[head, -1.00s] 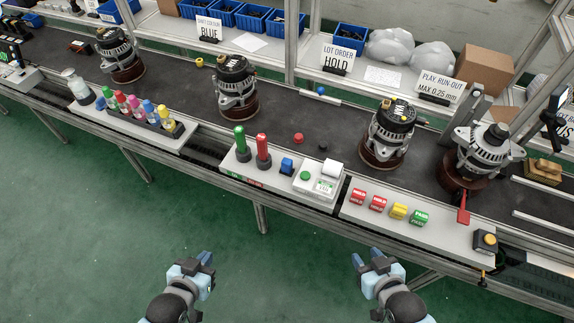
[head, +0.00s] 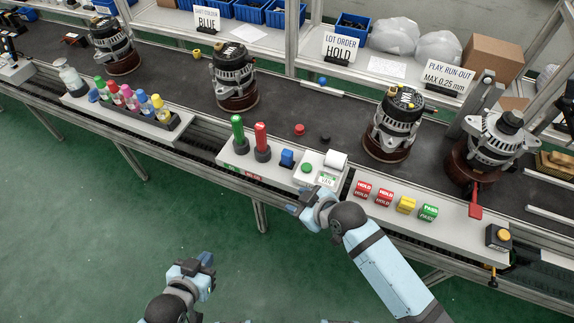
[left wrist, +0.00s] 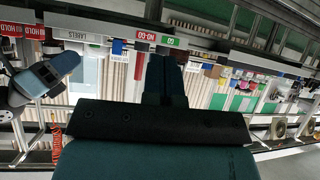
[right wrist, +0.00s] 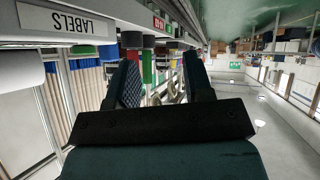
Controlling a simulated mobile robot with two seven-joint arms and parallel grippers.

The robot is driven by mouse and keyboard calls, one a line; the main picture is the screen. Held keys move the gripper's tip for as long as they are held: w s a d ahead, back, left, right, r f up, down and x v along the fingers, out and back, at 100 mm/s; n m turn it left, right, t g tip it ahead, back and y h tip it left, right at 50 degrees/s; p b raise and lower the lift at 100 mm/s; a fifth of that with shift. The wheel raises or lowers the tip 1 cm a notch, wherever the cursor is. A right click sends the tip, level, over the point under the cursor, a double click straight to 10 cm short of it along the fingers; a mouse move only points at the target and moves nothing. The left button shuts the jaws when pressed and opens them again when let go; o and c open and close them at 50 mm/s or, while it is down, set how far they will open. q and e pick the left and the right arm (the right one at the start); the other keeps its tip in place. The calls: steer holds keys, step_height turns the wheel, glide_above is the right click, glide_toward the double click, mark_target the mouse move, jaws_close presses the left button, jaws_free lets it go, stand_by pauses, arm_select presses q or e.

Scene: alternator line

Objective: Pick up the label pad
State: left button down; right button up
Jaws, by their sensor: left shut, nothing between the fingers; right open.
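The white label unit (head: 309,176) stands on the light front shelf. It has a green button, a white roll (head: 336,160) behind and a small white label pad with green print (head: 327,179) at its front; the pad's outline is too small to see well. My right gripper (head: 306,201) is open and empty, just in front of the shelf edge, close below the label unit. In the right wrist view its fingers (right wrist: 163,78) are apart, with the LABELS strip (right wrist: 66,21) to the left. My left gripper (head: 197,264) is shut and empty, low over the floor, away from the shelf.
Green and red gauges (head: 262,142) and a blue item (head: 287,158) stand left of the label unit. Alternators (head: 394,122) stand on the dark conveyor behind. The floor in front is clear.

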steer(key=w+a+r+n+g+b, duration=0.1)
steer(key=w+a+n+g+b, duration=0.25)
steer(key=w+a+n, duration=0.3)
step_height(320, 180, up, 9)
steer(key=n+g+h+b, duration=0.4)
steer(key=n+h+b, duration=0.45)
steer(key=n, duration=0.55)
glide_above(287, 152)
steer(key=shift+m+y, duration=0.25)
steer(key=shift+y, duration=0.2)
step_height(287, 152, down, 7)
steer(key=shift+w+d+f+b, duration=0.15)
steer(key=shift+b, duration=0.65)
step_height(287, 152, down, 6)
steer(key=shift+r+b, duration=0.1)
steer(key=shift+b, duration=0.3)
steer(key=c, duration=0.7)
arm_select(q)
step_height(287, 152, down, 11)
steer(key=d, duration=0.1)
steer(key=shift+w, duration=0.35)
